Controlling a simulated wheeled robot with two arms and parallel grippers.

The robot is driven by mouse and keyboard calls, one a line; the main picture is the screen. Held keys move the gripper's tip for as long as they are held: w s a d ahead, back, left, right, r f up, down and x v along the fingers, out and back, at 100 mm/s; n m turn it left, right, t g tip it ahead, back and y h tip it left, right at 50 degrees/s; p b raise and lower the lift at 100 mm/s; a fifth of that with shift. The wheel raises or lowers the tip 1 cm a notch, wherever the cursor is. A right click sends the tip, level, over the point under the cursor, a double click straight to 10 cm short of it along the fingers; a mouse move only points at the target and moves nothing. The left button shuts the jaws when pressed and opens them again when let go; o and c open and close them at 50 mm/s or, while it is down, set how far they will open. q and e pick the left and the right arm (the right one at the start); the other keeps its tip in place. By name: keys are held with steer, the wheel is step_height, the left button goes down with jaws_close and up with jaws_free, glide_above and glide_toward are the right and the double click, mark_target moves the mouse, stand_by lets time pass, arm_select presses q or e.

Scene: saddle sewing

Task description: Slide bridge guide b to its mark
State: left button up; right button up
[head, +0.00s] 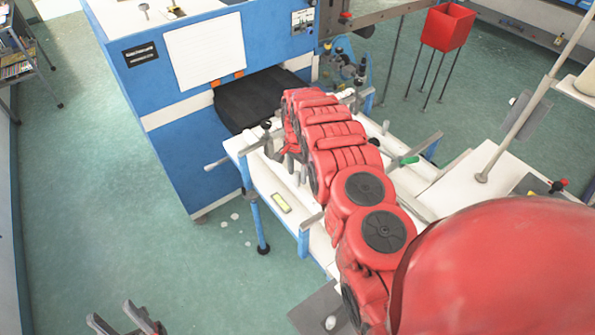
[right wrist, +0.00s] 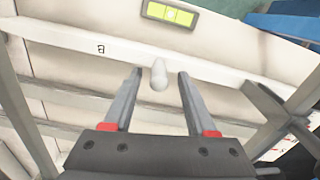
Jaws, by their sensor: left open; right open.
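In the right wrist view a pale rail (right wrist: 225,72) crosses the picture and bears a small dark character (right wrist: 100,49), perhaps a B; I take it for bridge guide b. A rounded grey knob (right wrist: 158,79) stands at this rail. My right gripper (right wrist: 160,72) is open, with one finger on each side of the knob and a gap to both. In the head view my red right arm covers much of the table, and the right fingers and knob cannot be made out. My left gripper (head: 120,320) is open and empty at the bottom left, away from the table. I cannot make out the guide's mark.
A yellow level (head: 281,203) lies on the white table (head: 262,180); it also shows in the right wrist view (right wrist: 170,13). A blue machine (head: 175,115) with a dark opening stands behind. A red bin (head: 447,26) on legs is at the back right.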

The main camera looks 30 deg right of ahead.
steer(key=shift+s+f, duration=0.1)
steer(key=shift+c, duration=0.2)
jaws_close()
steer(key=shift+d+f+b, duration=0.1)
steer(key=shift+b, duration=0.2)
steer(key=d+b, duration=0.2)
steer(key=d, duration=0.1)
steer(key=shift+w+b, duration=0.3)
steer(key=shift+b, duration=0.05)
steer(key=shift+o, duration=0.2)
jaws_free()
steer(key=shift+a, duration=0.1)
